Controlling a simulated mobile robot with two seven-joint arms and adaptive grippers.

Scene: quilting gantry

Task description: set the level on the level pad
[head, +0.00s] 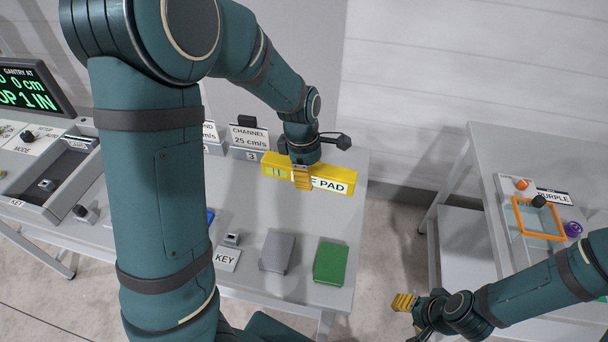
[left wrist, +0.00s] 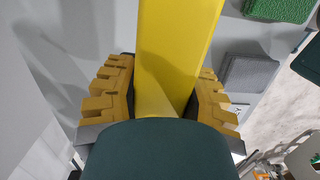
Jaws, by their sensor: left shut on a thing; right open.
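The level is a yellow bar (head: 341,175) with a pale green vial near its left end, at the back right of the table in the head view. My left gripper (head: 302,176) is shut on it from above. In the left wrist view the level (left wrist: 178,50) runs between the two ridged finger pads. A white label ending in "PAD" (head: 330,185) shows at the level's front, partly hidden by my gripper. The level pad's surface is not clearly visible, and I cannot tell whether the level touches it. My right gripper (head: 403,302) is open and empty, right of the table.
A green block (head: 331,263) and a grey block (head: 276,252) lie toward the table's front. A KEY label (head: 227,259) is left of them. A channel sign (head: 250,138) stands behind. Another table (head: 500,150) with an orange frame (head: 517,218) is at right.

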